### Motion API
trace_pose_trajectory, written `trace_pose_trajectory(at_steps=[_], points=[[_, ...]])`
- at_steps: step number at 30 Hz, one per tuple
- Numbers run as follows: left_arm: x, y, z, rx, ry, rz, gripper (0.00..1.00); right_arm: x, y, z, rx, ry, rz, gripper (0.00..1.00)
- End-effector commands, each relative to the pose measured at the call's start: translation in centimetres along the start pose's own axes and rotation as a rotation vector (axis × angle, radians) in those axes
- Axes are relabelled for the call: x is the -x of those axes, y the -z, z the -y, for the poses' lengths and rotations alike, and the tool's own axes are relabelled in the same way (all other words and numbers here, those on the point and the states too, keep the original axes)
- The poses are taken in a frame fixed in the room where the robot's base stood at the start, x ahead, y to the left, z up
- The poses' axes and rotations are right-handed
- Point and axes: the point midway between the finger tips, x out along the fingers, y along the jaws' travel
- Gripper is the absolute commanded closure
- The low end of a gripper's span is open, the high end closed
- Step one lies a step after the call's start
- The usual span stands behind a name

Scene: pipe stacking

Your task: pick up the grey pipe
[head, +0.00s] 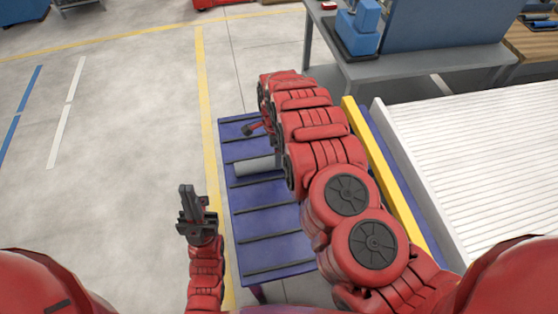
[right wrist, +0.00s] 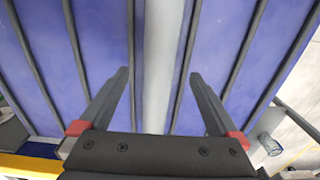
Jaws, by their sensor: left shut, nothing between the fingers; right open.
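The grey pipe (head: 256,166) lies across the blue ridged table, between dark ridges, its right end hidden behind my right arm. In the right wrist view the pipe (right wrist: 159,50) runs straight up the picture. My right gripper (right wrist: 160,76) is open, with one finger on each side of the pipe in that view and a visible gap to each. I cannot tell its height above the pipe. In the head view my right arm hides most of that gripper. My left gripper (head: 187,189) is shut and empty, left of the table.
The blue table (head: 262,222) has several dark ridges and bare slots. A yellow rail (head: 383,178) and a white ribbed surface (head: 470,150) lie to its right. A grey workbench (head: 440,62) with blue equipment stands behind. The floor at left is open.

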Motion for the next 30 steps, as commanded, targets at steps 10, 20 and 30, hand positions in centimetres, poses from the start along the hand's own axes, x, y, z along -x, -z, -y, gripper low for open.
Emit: trace_pose_trajectory(at_steps=[10, 20, 30], points=[[-1.3, 0.2, 0.1, 0.0, 0.0, 0.0, 1.0, -2.9, -0.2, -0.2, 0.001, -0.004, -0.003, 0.03], [-1.2, 0.2, 0.1, 0.0, 0.0, 0.0, 1.0, -5.3, -0.3, -0.2, 0.001, -0.004, -0.001, 0.03], [-1.2, 0.2, 0.1, 0.0, 0.0, 0.0, 1.0, -5.3, -0.4, -0.1, 0.001, -0.002, 0.0, 0.15]])
